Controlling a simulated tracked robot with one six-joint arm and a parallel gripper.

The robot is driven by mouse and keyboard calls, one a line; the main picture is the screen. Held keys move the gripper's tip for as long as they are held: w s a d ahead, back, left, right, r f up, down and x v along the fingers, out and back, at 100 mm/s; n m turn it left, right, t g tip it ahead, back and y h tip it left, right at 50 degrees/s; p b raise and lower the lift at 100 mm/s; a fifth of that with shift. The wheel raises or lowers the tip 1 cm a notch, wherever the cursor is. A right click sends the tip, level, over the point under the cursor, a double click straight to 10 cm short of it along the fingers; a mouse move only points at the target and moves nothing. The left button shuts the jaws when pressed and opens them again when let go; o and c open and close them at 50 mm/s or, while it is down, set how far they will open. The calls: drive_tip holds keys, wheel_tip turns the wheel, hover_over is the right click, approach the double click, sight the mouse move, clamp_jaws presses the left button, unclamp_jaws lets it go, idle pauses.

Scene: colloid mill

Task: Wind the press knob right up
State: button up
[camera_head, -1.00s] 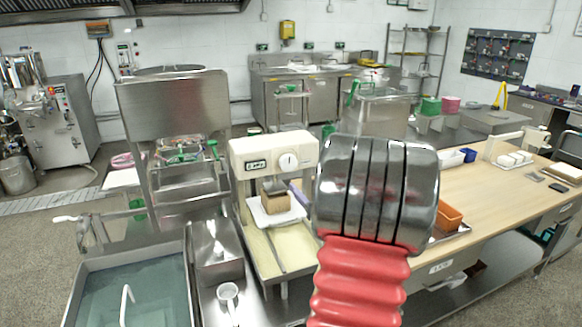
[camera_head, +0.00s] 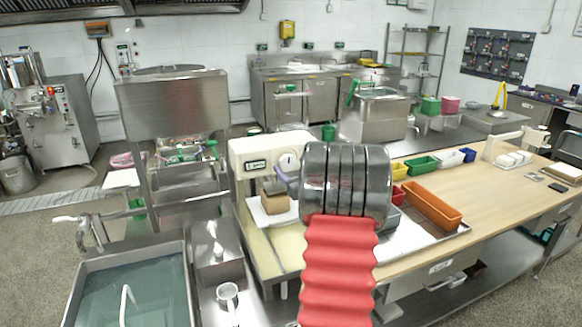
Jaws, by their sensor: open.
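The cream press (camera_head: 250,150) stands in the middle, left of my wrist. Its round white knob (camera_head: 289,162), with a dark mark, is on the right of its front face. Below the head, a grey pressing part (camera_head: 272,187) sits low over a brown and cream block (camera_head: 275,203) on a white tray (camera_head: 260,216); I cannot tell if they touch. My grey ribbed wrist and red sleeve fill the right centre and hide most of my gripper (camera_head: 287,177). Only a purplish finger part shows, close below the knob. It looks empty; contact with the knob cannot be made out.
A water-filled sink (camera_head: 82,282) and a steel frame with green handles (camera_head: 185,155) lie to the left. To the right, the wooden worktop (camera_head: 490,205) holds an orange tray (camera_head: 432,205), a green tray (camera_head: 421,166) and other small bins. Its middle is clear.

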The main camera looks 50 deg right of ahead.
drive_tip(key=shift+w+d, duration=0.3)
drive_tip(key=shift+w, duration=0.25)
drive_tip(key=shift+c, duration=0.5)
drive_tip(key=c, duration=0.9)
